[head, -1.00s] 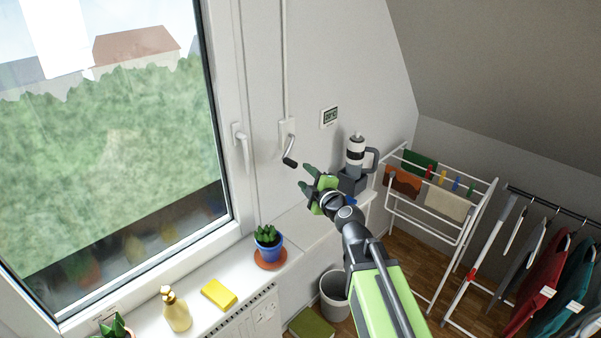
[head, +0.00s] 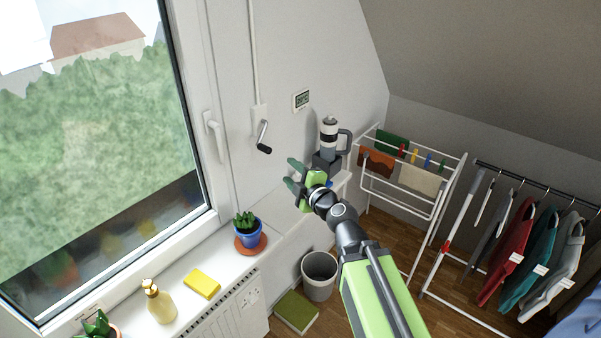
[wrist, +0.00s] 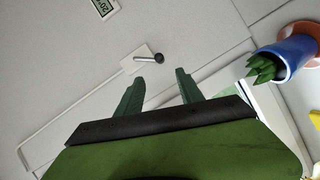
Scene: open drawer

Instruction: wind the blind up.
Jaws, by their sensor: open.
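The blind crank (head: 262,138) hangs from a white wall plate beside the window, with a black knob at its lower end. A white rod or cord runs up the wall above it. My gripper (head: 291,174) is open and empty, to the lower right of the crank knob in the head view and apart from it. In the wrist view, the crank (wrist: 150,58) shows beyond the two green fingers of my gripper (wrist: 156,84), between their directions. The blind itself cannot be made out.
A window handle (head: 212,135) is left of the crank. A potted plant (head: 247,230), a yellow sponge (head: 202,283) and a bottle (head: 158,300) stand on the sill. A drying rack (head: 410,185) is further right.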

